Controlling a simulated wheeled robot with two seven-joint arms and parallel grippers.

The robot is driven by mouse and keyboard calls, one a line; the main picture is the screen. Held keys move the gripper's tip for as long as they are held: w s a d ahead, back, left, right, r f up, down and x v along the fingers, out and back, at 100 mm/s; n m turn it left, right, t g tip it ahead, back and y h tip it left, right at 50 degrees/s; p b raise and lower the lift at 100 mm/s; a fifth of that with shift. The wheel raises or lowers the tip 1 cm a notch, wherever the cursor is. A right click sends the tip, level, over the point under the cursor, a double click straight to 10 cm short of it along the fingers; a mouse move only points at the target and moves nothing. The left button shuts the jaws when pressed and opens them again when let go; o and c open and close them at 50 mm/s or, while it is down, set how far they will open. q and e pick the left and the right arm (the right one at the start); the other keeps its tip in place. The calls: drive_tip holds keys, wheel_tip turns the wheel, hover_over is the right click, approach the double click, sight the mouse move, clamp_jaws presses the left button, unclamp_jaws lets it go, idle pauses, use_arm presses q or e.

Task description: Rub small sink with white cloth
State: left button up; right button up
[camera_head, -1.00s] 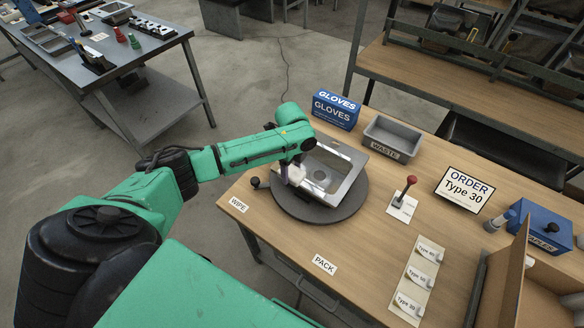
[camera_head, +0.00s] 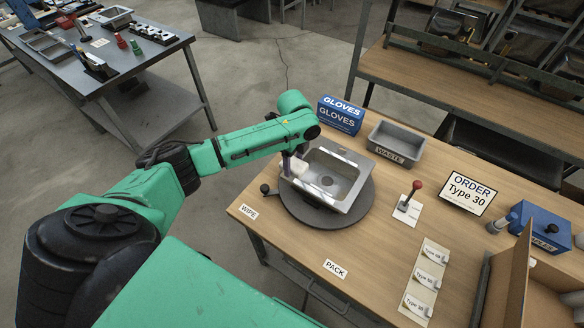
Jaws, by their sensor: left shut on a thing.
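The small sink (camera_head: 350,191) is a metal basin with a drain, lying on a dark round turntable (camera_head: 316,215) on the wooden table. My left gripper (camera_head: 291,168) points down at the sink's left side. It is shut on the white cloth (camera_head: 299,167), which shows as a small pale patch at the basin's upper left inner edge. Whether the cloth touches the metal is hard to tell. My arm hides part of the gripper. My right gripper is not in view.
A blue gloves box (camera_head: 340,115) and a grey waste bin (camera_head: 396,144) stand behind the sink. A red-knobbed stamp (camera_head: 413,190), an order sign (camera_head: 466,193) and an open cardboard box (camera_head: 520,285) are to the right.

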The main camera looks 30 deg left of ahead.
use_arm(q)
drive_tip(key=shift+r, duration=1)
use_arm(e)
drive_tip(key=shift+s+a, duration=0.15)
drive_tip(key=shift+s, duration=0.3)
use_arm(q)
drive_tip(key=shift+w, duration=0.1)
